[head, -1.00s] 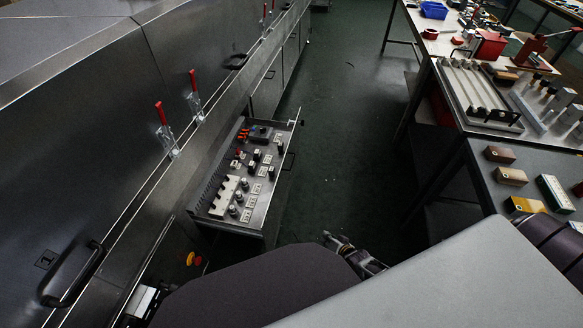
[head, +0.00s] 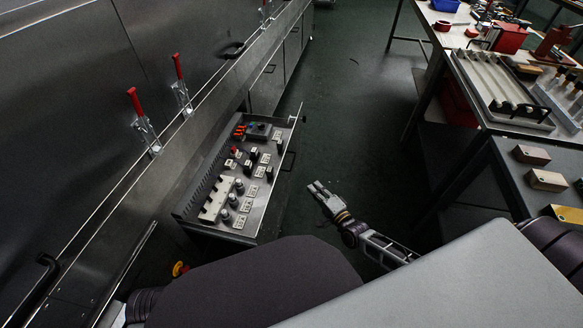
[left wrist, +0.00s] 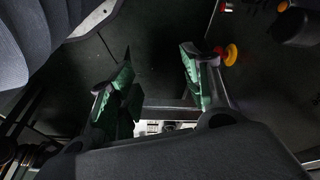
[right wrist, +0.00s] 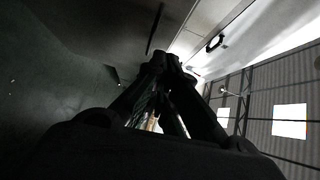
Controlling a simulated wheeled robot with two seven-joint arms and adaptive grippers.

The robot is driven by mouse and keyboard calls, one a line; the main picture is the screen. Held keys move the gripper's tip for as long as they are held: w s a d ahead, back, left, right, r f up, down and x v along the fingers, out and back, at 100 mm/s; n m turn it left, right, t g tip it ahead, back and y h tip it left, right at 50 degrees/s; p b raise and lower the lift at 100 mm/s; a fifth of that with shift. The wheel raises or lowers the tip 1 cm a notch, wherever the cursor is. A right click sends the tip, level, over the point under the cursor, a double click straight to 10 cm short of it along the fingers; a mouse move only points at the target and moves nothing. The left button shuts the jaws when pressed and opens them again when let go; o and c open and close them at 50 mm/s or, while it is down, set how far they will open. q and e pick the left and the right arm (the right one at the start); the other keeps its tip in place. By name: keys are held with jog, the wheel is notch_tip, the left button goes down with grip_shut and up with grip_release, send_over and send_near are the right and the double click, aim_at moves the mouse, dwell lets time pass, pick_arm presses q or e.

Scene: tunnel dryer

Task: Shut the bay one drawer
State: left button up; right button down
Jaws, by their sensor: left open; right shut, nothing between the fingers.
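The bay one drawer appears to be the metal drawer (head: 262,215) standing open from the long steel machine in the head view. Its front panel faces right and carries a dark handle (head: 289,160). Small parts fill the drawer. My right gripper (head: 316,189) is shut and empty, to the right of the drawer front and apart from it; its closed fingers also show in the right wrist view (right wrist: 168,62). My left gripper (left wrist: 155,82) is open and empty in the left wrist view, with its green-padded fingers spread. I cannot make it out in the head view.
The steel machine (head: 75,110) with red-handled clamps (head: 137,105) runs along the left. A red and yellow button (head: 180,269) sits below the drawer's near end. A workbench (head: 480,90) with parts stands at right. The dark green floor (head: 345,110) between is clear.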

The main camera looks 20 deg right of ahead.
pick_arm(q)
jog(key=shift+d+r, duration=0.2)
jog(key=shift+r, duration=0.5)
pick_arm(e)
jog(key=shift+w+r+m+t, duration=0.3)
jog(key=shift+w+r+m, duration=0.1)
jog(key=shift+r, duration=0.3)
jog(key=b, duration=0.3)
send_near(284, 158)
jog(key=shift+w+d, duration=0.95)
jog(key=shift+d, duration=0.2)
jog(key=shift+w+a+b, duration=0.25)
jog(key=shift+w+a, duration=0.3)
jog(key=shift+a, duration=0.2)
jog(key=shift+w+a+b, duration=0.2)
jog(key=shift+w+a, duration=0.3)
jog(key=shift+a, duration=0.3)
pick_arm(q)
jog(key=f, duration=0.1)
jog(key=d+f, duration=0.1)
jog(key=f+t+h, duration=0.1)
jog(key=shift+w+d, duration=0.25)
jog(key=shift+d, duration=0.15)
pick_arm(e)
jog(key=shift+a+r, duration=0.1)
pick_arm(q)
jog(key=shift+w, duration=0.15)
pick_arm(e)
jog(key=shift+w+a, duration=0.1)
